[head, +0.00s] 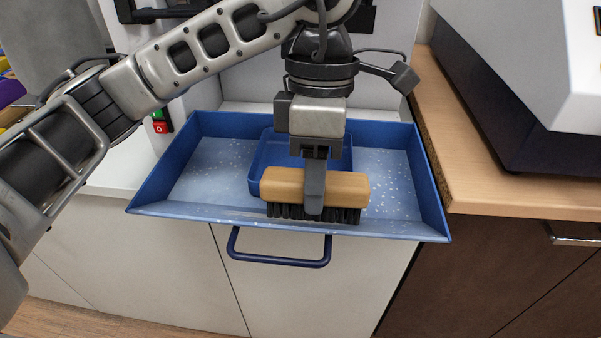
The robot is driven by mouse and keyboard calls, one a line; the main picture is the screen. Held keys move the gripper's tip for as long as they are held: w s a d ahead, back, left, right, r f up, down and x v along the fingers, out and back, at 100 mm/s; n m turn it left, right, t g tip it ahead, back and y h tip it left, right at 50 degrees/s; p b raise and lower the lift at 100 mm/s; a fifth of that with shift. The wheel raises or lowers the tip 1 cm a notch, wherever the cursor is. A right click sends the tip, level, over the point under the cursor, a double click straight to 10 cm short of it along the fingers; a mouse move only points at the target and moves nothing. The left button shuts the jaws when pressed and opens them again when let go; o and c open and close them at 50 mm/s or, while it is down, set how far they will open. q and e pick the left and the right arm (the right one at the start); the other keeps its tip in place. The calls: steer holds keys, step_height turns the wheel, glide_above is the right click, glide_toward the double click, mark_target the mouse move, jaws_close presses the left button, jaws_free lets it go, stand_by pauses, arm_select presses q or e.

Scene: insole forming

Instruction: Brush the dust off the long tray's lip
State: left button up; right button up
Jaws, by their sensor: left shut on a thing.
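The long blue tray (432,205) sits in the middle of the head view, with its front lip (190,213) toward me. White specks of dust lie on its floor and a few show along the lip. My left gripper (314,205) points down, shut on a brush (345,188) with a wooden back and dark bristles. The brush lies lengthwise along the lip, right of its middle, with the bristles at or just above it; contact is hard to tell. My right gripper is not in view.
A smaller blue bin (257,165) sits inside the tray behind the brush. A dark blue handle (280,262) sticks out below the lip. A wooden counter (480,180) with a grey-white machine (530,70) stands to the right. A red and green switch (159,121) is at the left.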

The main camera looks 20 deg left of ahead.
mark_target(273, 173)
arm_select(q)
steer(key=shift+w+d, duration=0.25)
steer(key=shift+d, duration=0.7)
steer(key=shift+w+d, duration=0.2)
steer(key=shift+d, duration=0.75)
steer(key=shift+f+b, duration=0.2)
steer(key=shift+b, duration=0.25)
steer(key=shift+s+a+r+b, duration=0.1)
steer(key=shift+s+a+b, duration=0.15)
steer(key=shift+a, duration=0.5)
steer(key=shift+s+a+b, duration=0.1)
steer(key=shift+a+b, duration=0.2)
steer(key=shift+a, duration=0.45)
steer(key=shift+s+a+b, duration=0.15)
steer(key=shift+a+b, duration=0.15)
steer(key=shift+a, duration=0.4)
steer(key=shift+s+a, duration=0.3)
steer(key=shift+a, duration=0.75)
steer(key=shift+s+a, duration=0.25)
steer(key=shift+a, duration=0.8)
steer(key=shift+s+a, duration=0.2)
steer(key=shift+a, duration=0.6)
steer(key=shift+s+a, duration=0.15)
steer(key=shift+a, duration=0.6)
steer(key=shift+s+a, duration=0.2)
steer(key=shift+a, duration=0.5)
steer(key=shift+s+a, duration=0.15)
steer(key=shift+a, duration=0.55)
